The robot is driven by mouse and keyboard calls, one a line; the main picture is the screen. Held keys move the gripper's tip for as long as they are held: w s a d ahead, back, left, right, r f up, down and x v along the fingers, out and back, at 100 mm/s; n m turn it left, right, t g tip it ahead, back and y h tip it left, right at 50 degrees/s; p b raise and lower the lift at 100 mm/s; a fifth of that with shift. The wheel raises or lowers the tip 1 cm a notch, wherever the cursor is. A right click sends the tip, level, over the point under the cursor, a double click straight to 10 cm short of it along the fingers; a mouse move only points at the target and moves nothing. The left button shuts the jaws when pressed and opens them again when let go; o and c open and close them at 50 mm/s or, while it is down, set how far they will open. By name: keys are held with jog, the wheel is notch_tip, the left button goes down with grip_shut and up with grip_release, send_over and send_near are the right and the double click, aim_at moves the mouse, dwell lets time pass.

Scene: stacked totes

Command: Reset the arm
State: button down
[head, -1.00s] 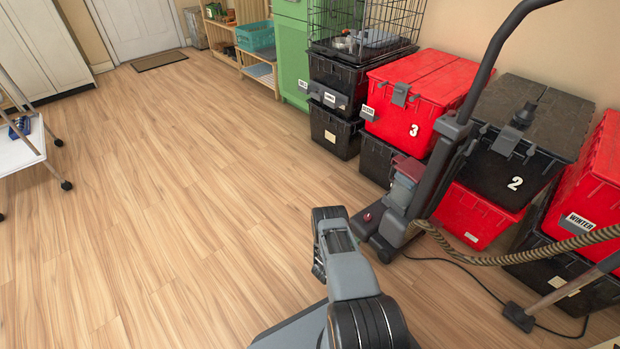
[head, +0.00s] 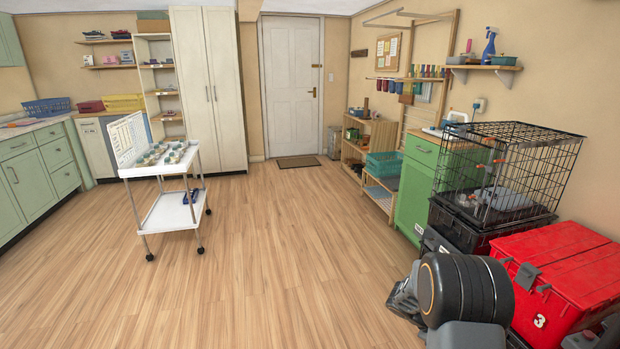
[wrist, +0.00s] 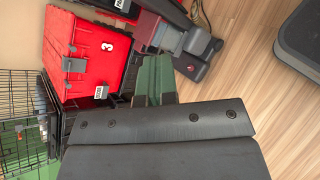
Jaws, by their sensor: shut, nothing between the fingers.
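My arm (head: 465,290) is folded at the lower right of the head view, in front of the red tote. My gripper is not clearly seen there. In the wrist view my gripper (wrist: 153,78) shows its dark green fingers above the wide dark housing. The fingers are together with nothing between them. The red tote marked 3 (wrist: 95,55) lies beyond them on the left, turned sideways in this view. It also shows in the head view (head: 560,265).
A wire crate (head: 510,175) stands on black totes beside a green cabinet (head: 415,190). A white cart (head: 165,190) stands left of centre. The middle floor is clear.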

jog(key=s+a+r+m+t+y+p, duration=0.2)
jog(key=a+r, duration=0.5)
jog(key=r, duration=0.4)
jog(key=s+a+r+m+t+y+p, duration=0.2)
jog(key=s+a+r+y+p, duration=0.3)
jog(key=r, duration=0.6)
jog(key=s+a+r+m+t+y+p, duration=0.2)
jog(key=s+a+r+t+y+p, duration=0.2)
jog(key=a+r+p, duration=0.5)
jog(key=shift+s+a+r, duration=0.3)
jog(key=shift+a+r, duration=0.05)
jog(key=shift+r, duration=0.6)
